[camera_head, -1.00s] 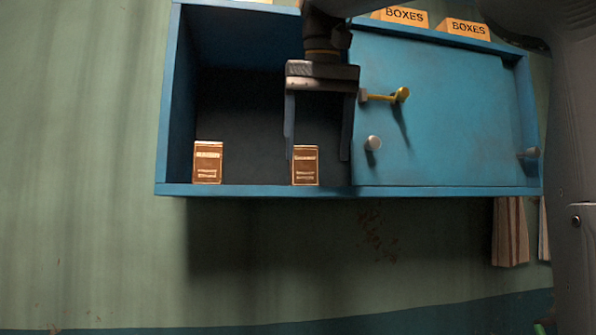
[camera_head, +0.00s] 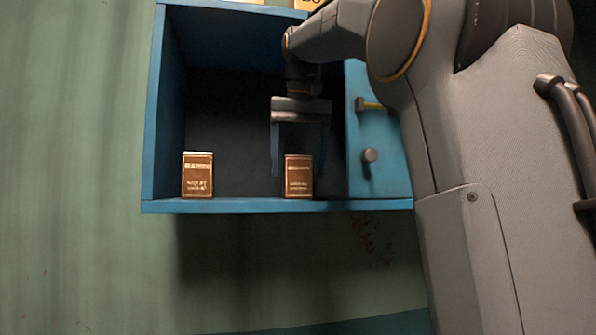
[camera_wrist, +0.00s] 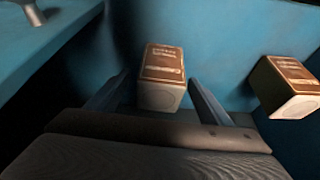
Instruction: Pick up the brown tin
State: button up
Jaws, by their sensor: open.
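Two brown tins with pale lettering stand upright on the floor of a blue wall cabinet. The left brown tin (camera_head: 197,176) is near the cabinet's left wall; the right brown tin (camera_head: 299,178) is near the sliding-door side. My gripper (camera_head: 299,163) is open and points down over the right tin. In the wrist view, this right tin (camera_wrist: 162,72) shows between the two fingers of my gripper (camera_wrist: 160,80), with a gap on each side. The left tin (camera_wrist: 288,86) lies outside the fingers, at the right of that view. I cannot tell how deep the fingers reach around the tin.
The blue cabinet (camera_head: 240,206) has a low front edge and a left wall. A blue door panel (camera_head: 388,178) with a round knob (camera_head: 369,155) and a yellow handle closes its right part. My arm hides much of that side. Room is free between the tins.

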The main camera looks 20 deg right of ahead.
aim_at(296, 182)
jog(key=shift+w+d+f+p, duration=0.15)
jog(key=shift+w+p, duration=0.2)
jog(key=shift+w, duration=0.2)
jog(key=shift+p+x, duration=0.5)
jog(key=shift+x, duration=1.85)
jog(key=c, duration=1.3)
jog(key=shift+c, duration=0.4)
